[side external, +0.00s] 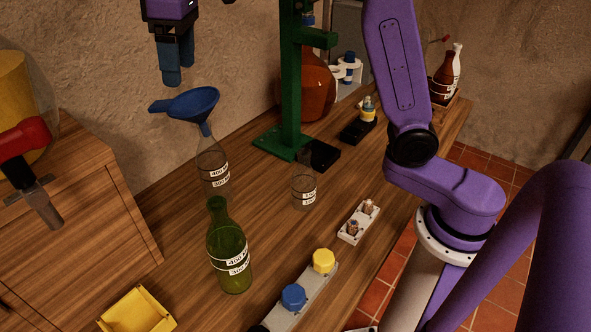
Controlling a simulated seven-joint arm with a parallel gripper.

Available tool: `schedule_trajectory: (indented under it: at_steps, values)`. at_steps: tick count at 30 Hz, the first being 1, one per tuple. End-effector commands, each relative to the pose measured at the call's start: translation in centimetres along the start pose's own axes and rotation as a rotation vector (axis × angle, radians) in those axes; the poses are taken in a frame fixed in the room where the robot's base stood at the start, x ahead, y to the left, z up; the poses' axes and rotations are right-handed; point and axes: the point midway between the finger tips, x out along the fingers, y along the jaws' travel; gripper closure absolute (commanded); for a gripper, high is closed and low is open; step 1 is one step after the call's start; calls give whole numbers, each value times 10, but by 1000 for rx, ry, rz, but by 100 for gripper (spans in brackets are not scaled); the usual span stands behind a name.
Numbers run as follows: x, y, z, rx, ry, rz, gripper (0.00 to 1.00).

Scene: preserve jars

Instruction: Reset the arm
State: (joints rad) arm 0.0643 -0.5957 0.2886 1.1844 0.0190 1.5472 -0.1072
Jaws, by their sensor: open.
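My gripper (173,80) shows at the upper left of the side external view, pointing down with blue fingers below a dark body. It is open, and I see nothing between its fingers. It hangs above a blue funnel (194,103), apart from it. The funnel sits with its spout in the neck of a clear bottle (212,172) on the wooden table (262,215). My purple arm rises at the right; the links joining it to the gripper are out of the frame at the top.
A green stand (291,80) rises between gripper and arm. A green bottle (229,255), a clear jar (304,188), a strip with yellow and blue caps (318,283) and a yellow tray (138,310) occupy the table. A red-handled tap (28,150) is at left.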

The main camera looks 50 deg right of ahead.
Motion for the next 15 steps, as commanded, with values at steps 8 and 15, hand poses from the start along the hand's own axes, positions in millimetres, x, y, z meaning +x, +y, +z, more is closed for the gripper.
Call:
schedule_trajectory:
  at_steps: [8,15]
  values:
    - [29,-35,68,-115,-26,-14,28]
    - [58,-58,142,-214,-45,-22,28]
